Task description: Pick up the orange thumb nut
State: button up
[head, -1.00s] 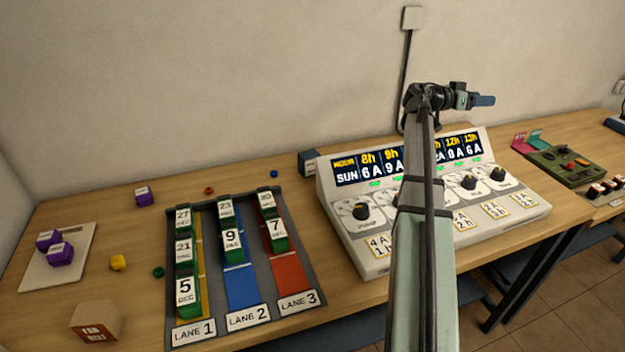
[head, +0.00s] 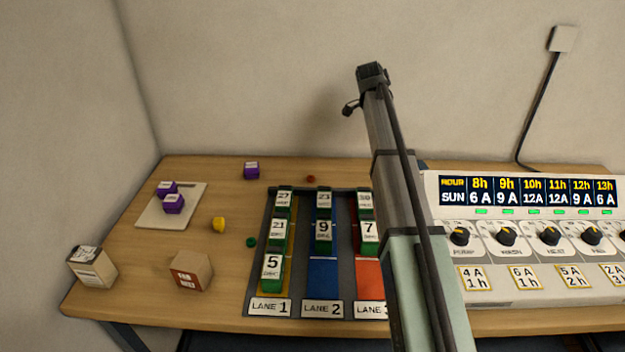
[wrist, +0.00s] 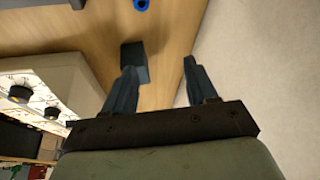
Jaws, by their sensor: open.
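The orange thumb nut (head: 311,179) is a small reddish-orange ring lying on the wooden table near its back edge, just behind the lane rack, in the head view. It does not show in the wrist view. My gripper (wrist: 158,72) is open and empty in the wrist view, above the table near the wall. In the head view my arm is raised to the right of the nut, and I cannot make out the fingers there.
The lane rack (head: 256,277) holds several numbered green blocks. A green nut (head: 251,242) and a yellow nut (head: 218,224) lie left of it. A blue nut (wrist: 141,4) and a dark box (wrist: 134,63) show near my fingers. A control console (head: 434,225) stands right.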

jog(key=s+a+n+g+y, duration=0.1)
jog(key=a+y, duration=0.1)
jog(key=a, duration=0.9)
jog(key=s+a+n+g+y, duration=0.1)
jog(key=s+a+y, duration=0.1)
jog(key=a, duration=0.9)
send_over(312, 181)
jog(key=w, duration=0.1)
notch_tip(312, 181, down, 9)
jog(key=shift+r, duration=0.1)
jog(key=shift+w+a+f, duration=0.1)
jog(key=shift+a+f, duration=0.05)
jog(key=shift+f, duration=1.15)
jog(key=shift+a+f, duration=0.1)
jog(key=shift+f, duration=1.2)
grip_shut()
